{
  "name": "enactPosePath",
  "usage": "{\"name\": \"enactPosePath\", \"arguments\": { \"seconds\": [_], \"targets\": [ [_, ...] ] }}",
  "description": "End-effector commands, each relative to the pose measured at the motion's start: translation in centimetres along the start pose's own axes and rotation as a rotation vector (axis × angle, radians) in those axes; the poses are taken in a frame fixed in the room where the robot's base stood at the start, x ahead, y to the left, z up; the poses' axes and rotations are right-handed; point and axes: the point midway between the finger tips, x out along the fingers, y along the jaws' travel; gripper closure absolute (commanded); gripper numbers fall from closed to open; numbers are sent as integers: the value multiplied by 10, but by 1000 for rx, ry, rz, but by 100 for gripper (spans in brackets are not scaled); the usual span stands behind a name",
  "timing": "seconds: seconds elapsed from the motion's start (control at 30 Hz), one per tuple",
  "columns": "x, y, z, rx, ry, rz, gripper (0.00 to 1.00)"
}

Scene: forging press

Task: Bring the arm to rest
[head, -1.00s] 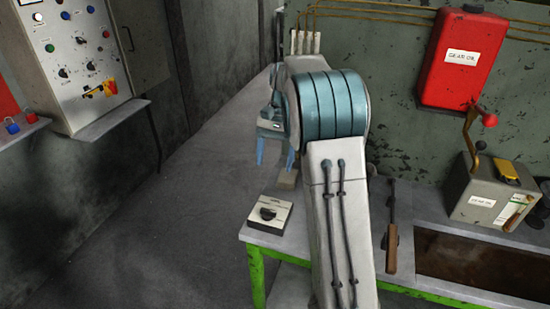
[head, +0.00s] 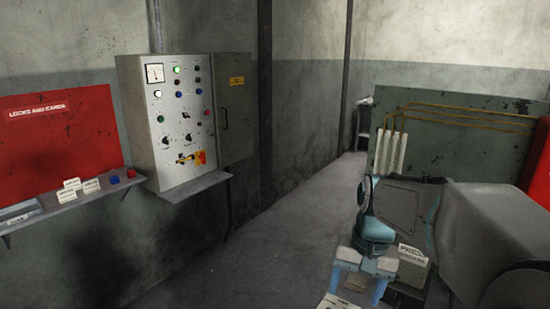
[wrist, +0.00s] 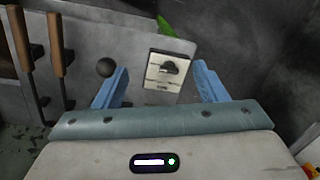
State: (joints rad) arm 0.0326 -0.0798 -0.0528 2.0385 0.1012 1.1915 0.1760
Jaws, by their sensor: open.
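My gripper (head: 360,285) is at the lower right of the head view, its blue fingers pointing down. The wrist view shows the two blue fingers (wrist: 158,88) spread apart with nothing held between them. My arm is folded across the right side of the head view and hides much of the bench there.
A grey control panel (head: 180,120) with a shelf hangs on the left wall, beside a red lock board (head: 55,135). Tools with wooden handles (wrist: 60,45) and a dark ball (wrist: 106,67) show in the wrist view. The floor (head: 270,235) between wall and bench is clear.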

Motion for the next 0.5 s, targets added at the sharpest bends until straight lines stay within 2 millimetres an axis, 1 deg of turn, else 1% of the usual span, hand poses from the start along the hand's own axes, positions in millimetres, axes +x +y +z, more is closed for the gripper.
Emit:
{"name": "enactPosePath", "arguments": {
  "seconds": [0.03, 0.1, 0.3, 0.4, 0.5],
  "targets": [
    [0, 2, 16, -33, 31, 3, 35],
    [3, 5, 34, -81, 75, 8, 35],
    [18, 17, 81, -213, 188, 31, 35],
    [25, 22, 98, -263, 231, 43, 35],
    [32, 25, 108, -296, 258, 52, 35]
  ]
}}
